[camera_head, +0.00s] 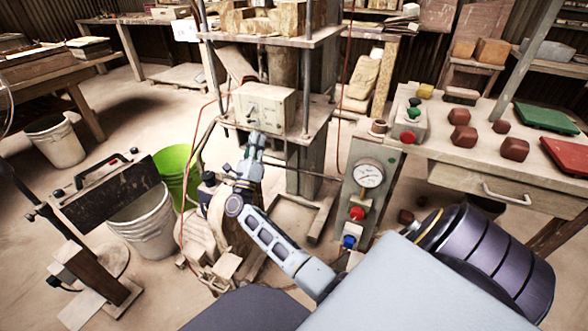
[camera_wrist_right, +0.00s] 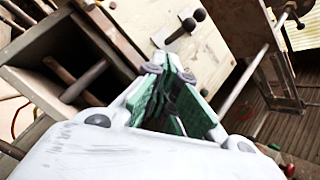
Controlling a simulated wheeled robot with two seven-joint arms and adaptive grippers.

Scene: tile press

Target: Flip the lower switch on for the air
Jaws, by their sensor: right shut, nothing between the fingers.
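My right gripper (camera_head: 257,137) is just below the front of this box in the head view. In the right wrist view, the green-padded fingers of the gripper (camera_wrist_right: 162,63) are together and empty. Beyond the tips, a black-knobbed toggle switch (camera_wrist_right: 188,25) stands on a light metal plate (camera_wrist_right: 172,38). The tips look close to it but apart. I cannot tell whether this is the lower switch or how it is set. My left gripper is not in view.
A pedestal with a pressure gauge (camera_head: 369,175) and red and blue knobs stands right of my arm. A green bucket (camera_head: 176,165) and a white bucket (camera_head: 145,222) stand left. A workbench (camera_head: 460,150) with dark red blocks is at the right.

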